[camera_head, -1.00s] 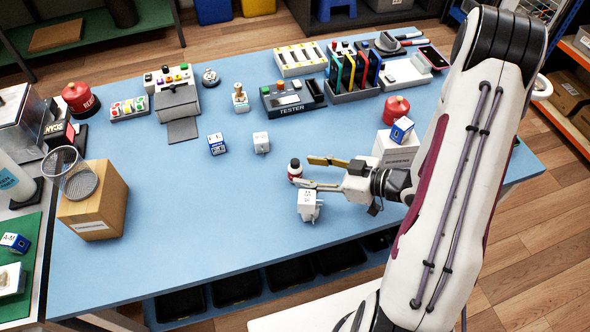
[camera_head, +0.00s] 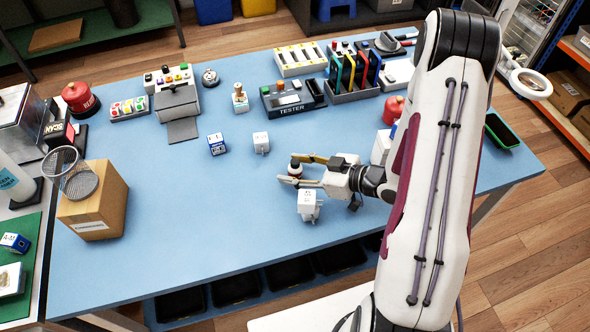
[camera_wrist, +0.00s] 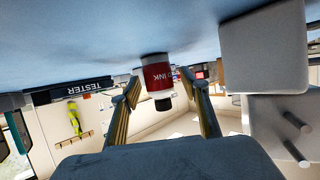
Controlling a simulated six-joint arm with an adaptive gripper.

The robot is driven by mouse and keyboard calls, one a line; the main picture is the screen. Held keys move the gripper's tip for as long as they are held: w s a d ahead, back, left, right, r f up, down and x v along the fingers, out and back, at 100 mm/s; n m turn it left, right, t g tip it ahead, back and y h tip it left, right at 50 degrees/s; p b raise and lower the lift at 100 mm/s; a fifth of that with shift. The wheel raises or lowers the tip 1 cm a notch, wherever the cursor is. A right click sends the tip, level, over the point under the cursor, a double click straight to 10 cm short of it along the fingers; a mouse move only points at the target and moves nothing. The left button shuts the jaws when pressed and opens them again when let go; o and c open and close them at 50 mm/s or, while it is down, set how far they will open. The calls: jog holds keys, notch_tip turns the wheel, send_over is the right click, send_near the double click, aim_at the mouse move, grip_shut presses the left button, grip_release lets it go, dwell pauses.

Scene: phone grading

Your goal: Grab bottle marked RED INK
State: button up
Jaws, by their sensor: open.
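The ink bottle (camera_head: 295,167) is small, with a black cap and a red and white body, and stands on the blue table. In the wrist view the bottle (camera_wrist: 158,76) appears upside down, its red label partly reading "INK". My gripper (camera_head: 292,169) is open and low over the table, with the bottle between its fingers. In the wrist view the gripper fingers (camera_wrist: 165,95) stand on either side of the bottle with gaps, and the bottle sits near the fingertips. One finger hides the bottle's lower part in the head view.
A white plug adapter (camera_head: 308,204) stands close in front of my gripper. A white cube (camera_head: 261,142) and a blue-white cube (camera_head: 217,144) stand behind left. The tester (camera_head: 290,100) is farther back. The table's left middle is clear.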

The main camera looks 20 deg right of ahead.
aim_at(295, 161)
dwell(0.4)
jog(key=c, duration=1.2)
jog(key=shift+r, duration=0.15)
jog(key=shift+r, duration=4.8)
